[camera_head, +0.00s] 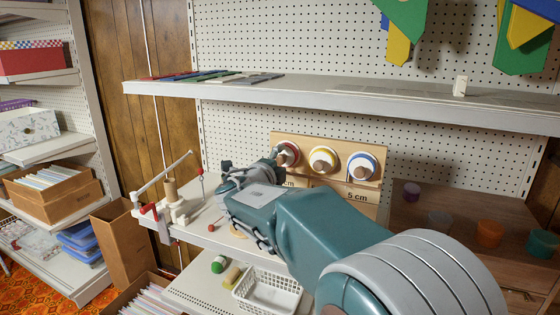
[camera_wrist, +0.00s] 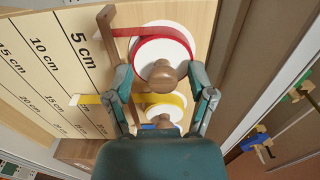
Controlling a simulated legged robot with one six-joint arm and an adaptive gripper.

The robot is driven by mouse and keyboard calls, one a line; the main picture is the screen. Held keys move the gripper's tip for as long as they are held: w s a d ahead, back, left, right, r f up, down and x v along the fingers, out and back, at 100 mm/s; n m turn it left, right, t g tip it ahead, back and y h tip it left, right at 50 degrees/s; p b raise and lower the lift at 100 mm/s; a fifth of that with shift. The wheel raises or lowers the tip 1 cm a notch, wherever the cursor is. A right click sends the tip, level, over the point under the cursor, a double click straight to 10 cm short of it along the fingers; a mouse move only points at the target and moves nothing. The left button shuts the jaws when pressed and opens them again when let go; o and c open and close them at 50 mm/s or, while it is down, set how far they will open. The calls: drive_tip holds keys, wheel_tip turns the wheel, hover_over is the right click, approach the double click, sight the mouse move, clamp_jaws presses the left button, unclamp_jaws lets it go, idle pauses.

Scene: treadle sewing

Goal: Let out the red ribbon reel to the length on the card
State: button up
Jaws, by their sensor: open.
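The red ribbon reel (camera_head: 289,153) sits leftmost of three reels on an upright wooden board (camera_head: 312,140). In the wrist view its red band (camera_wrist: 140,43) surrounds a white disc with a brown round knob (camera_wrist: 163,75). A short red tail (camera_wrist: 124,32) reaches a wooden strip near the "5 cm" mark. My gripper (camera_wrist: 164,88) is open, its two fingers on either side of the knob; I cannot tell whether they touch it. In the head view my gripper (camera_head: 250,168) partly covers the board's left side. No separate length card can be made out.
The yellow reel (camera_head: 323,160) and blue reel (camera_head: 361,166) stand beside the red one. A white crank device (camera_head: 180,212) stands to the left. A shelf (camera_head: 340,95) runs above. A white basket (camera_head: 268,292) is below; coloured cups (camera_head: 490,232) are right.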

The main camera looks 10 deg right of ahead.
clamp_jaws()
drive_tip(key=shift+m, duration=0.3)
